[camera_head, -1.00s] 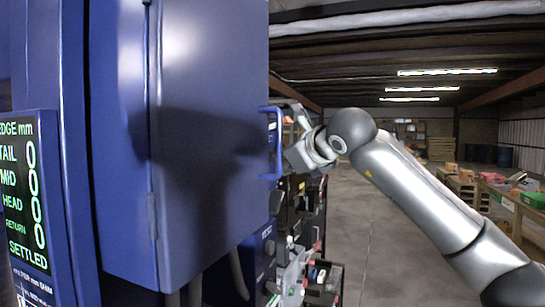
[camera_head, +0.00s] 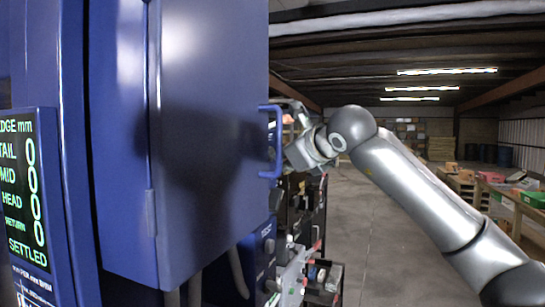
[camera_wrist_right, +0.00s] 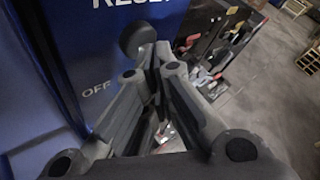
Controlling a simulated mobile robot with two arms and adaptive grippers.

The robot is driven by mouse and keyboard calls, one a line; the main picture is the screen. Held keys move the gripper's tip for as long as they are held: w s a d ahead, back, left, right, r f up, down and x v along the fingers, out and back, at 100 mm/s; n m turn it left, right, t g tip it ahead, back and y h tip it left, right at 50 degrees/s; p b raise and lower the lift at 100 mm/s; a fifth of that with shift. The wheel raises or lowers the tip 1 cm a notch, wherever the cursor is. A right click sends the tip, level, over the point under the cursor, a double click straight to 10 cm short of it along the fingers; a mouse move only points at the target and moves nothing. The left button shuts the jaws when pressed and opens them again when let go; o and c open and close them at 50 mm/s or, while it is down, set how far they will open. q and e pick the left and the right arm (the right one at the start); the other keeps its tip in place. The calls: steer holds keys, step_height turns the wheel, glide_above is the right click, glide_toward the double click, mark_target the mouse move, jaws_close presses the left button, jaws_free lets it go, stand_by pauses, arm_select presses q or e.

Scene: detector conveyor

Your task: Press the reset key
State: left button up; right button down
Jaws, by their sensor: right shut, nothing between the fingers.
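In the right wrist view, a blue panel (camera_wrist_right: 80,45) carries cut-off white lettering that looks like RESET along the top edge. A dark round key or knob (camera_wrist_right: 137,38) sits just below that lettering, with OFF printed lower left of it. My right gripper (camera_wrist_right: 150,60) is shut and empty, its fingertips just below and right of the dark knob. I cannot tell whether they touch it. In the head view my right gripper (camera_head: 291,112) is by the blue handle of the cabinet, partly hidden. My left gripper is not in view.
A large blue cabinet (camera_head: 205,140) with a handle (camera_head: 277,145) fills the left. A display (camera_head: 28,200) at far left reads SETTLED, with zeros. A cluttered dark rack (camera_head: 310,215) stands below my right wrist. Open floor (camera_head: 385,240) lies to the right.

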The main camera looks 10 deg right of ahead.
steer(key=shift+s+d, duration=0.35)
steer(key=shift+d, duration=0.15)
steer(key=shift+b, duration=0.3)
steer(key=s+d+b, duration=0.1)
steer(key=d, duration=0.1)
steer(key=s+d+b, duration=0.1)
steer(key=d, duration=0.1)
steer(key=shift+s, duration=0.4)
steer(key=shift+f, duration=0.1)
